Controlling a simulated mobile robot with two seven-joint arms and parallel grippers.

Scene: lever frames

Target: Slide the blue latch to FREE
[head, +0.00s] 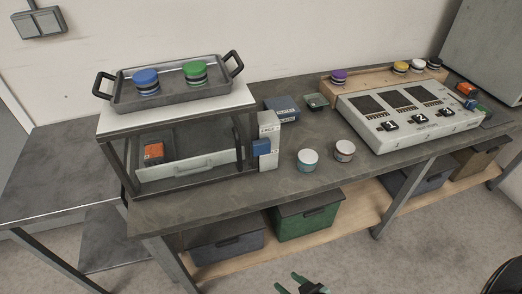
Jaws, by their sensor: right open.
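The blue latch (262,147) sits on an upright pale plate (272,161) at the right front corner of a dark metal frame (123,158). The plate has small lettering near its top, too small to read surely. The latch is below this lettering. A pale drawer-like panel with a handle (193,167) is at the frame's front, left of the latch. My right gripper (303,284) shows only in part at the bottom edge, with green fingertips. It is open, empty, and well in front of and below the bench top, far from the latch. My left gripper is not in view.
A tray (120,105) with blue and green round pieces stands on the frame. Two small jars (308,160) stand right of the latch. A blue box (282,108) is behind it. A numbered control panel (415,122) stands farther right. Lidded bins (303,222) are below.

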